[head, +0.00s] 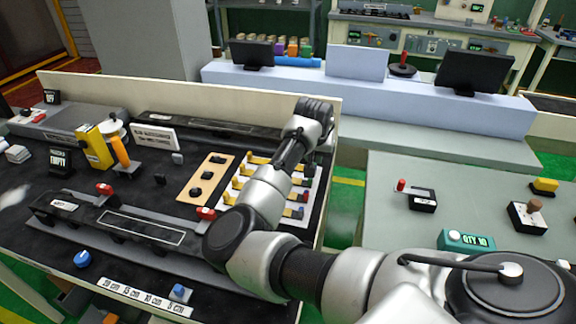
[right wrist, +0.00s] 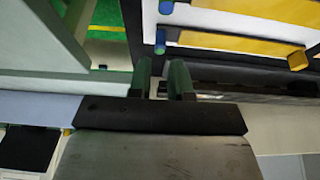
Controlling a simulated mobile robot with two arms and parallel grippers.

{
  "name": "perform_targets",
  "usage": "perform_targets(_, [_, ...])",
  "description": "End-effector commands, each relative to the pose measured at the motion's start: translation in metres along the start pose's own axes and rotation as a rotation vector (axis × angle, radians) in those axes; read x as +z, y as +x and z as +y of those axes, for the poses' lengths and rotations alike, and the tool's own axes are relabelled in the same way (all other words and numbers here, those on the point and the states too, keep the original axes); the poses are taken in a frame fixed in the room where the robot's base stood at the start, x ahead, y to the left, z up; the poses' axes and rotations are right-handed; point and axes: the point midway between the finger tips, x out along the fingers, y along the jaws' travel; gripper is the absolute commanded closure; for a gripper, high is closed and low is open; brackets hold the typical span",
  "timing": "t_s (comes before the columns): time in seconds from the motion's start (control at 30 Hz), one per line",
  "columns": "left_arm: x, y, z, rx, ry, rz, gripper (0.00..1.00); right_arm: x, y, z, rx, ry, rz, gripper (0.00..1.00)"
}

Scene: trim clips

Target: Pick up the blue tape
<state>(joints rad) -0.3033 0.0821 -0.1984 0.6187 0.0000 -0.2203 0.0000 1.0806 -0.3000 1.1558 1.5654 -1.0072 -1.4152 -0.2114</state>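A small round blue item (head: 82,259), which may be the blue tape, lies on the black mat at the near left of the bench in the head view. A smaller blue piece (head: 180,292) sits by the length-marked strip at the bench's front edge. My right gripper (right wrist: 162,72) shows two dark green fingers apart with nothing between them. It is above the far right part of the bench, near the white board (head: 258,197) of yellow clips, well away from the round blue item. My left gripper is not in view.
A long black fixture (head: 120,222) with red knobs lies between the round blue item and the back of the bench. Yellow clips (right wrist: 235,41) with blue ends show close in the right wrist view.

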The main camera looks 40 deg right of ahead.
Motion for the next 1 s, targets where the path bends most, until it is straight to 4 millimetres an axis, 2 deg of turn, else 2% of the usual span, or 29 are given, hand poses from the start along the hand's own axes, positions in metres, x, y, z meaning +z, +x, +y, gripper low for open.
perform_targets(0.13, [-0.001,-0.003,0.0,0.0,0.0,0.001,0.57,0.002,0.024,0.001,0.001,-0.001,-0.002,0.81])
perform_targets(0.3, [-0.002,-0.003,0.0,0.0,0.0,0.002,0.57,0.002,0.036,0.001,0.0,0.0,-0.001,0.81])
perform_targets(0.5, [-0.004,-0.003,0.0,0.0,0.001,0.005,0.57,0.002,0.037,0.001,0.0,0.001,0.001,0.81])
perform_targets(0.63, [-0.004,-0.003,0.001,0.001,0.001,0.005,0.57,0.002,0.036,0.001,0.0,0.001,0.001,0.99])
perform_targets(1.0, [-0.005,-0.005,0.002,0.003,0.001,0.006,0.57,0.001,0.034,0.001,0.0,0.001,0.001,1.0])
